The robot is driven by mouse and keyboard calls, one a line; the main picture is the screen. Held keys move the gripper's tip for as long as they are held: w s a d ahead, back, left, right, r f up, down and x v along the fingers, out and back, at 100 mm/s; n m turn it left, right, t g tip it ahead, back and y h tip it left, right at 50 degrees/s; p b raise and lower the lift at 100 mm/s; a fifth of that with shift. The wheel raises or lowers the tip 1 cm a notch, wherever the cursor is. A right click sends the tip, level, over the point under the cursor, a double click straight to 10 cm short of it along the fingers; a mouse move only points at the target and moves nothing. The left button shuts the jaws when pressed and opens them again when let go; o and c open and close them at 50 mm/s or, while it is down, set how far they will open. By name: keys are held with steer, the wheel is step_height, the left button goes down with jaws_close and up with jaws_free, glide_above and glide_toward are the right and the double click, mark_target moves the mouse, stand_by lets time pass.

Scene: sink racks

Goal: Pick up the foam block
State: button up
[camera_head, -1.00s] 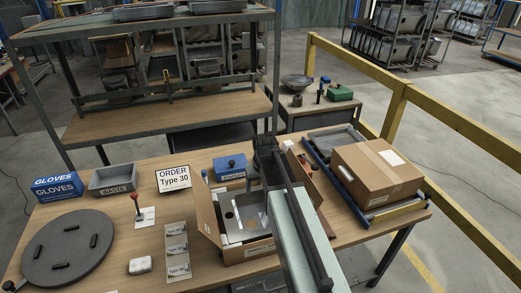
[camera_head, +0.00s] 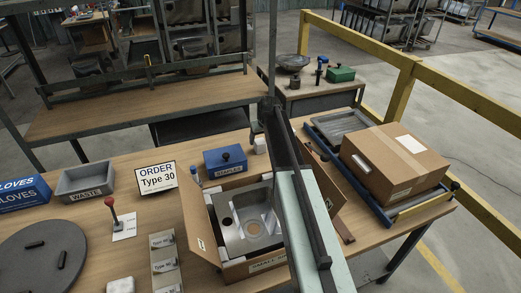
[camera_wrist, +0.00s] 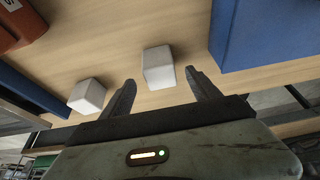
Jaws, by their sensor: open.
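In the wrist view, a white block (camera_wrist: 158,67), which looks like foam, sits on the wooden table between and just beyond my fingertips. A second, similar white block (camera_wrist: 87,96) sits to its left, outside the fingers. My gripper (camera_wrist: 160,76) is open, with a dark finger on each side and nothing held. In the head view, one small white block (camera_head: 261,146) shows beside the end of my arm, behind the open carton. My arm hides part of that area, and my fingertips are not clear there.
The open carton (camera_head: 200,238) holds a metal sink. A blue box (camera_head: 226,160) stands to the left of my arm. A closed cardboard box (camera_head: 395,165) sits on a blue rack at right. In the wrist view, a blue surface (camera_wrist: 265,30) lies close to the right finger.

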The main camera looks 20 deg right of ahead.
mark_target(261, 142)
steer(key=shift+f, duration=0.15)
steer(key=b+x, duration=0.4)
steer(key=x, duration=0.1)
steer(key=shift+f+b, duration=0.2)
steer(key=shift+b, duration=0.2)
steer(key=shift+s+r, duration=0.1)
steer(key=shift+r, duration=0.1)
steer(key=c, duration=1.4)
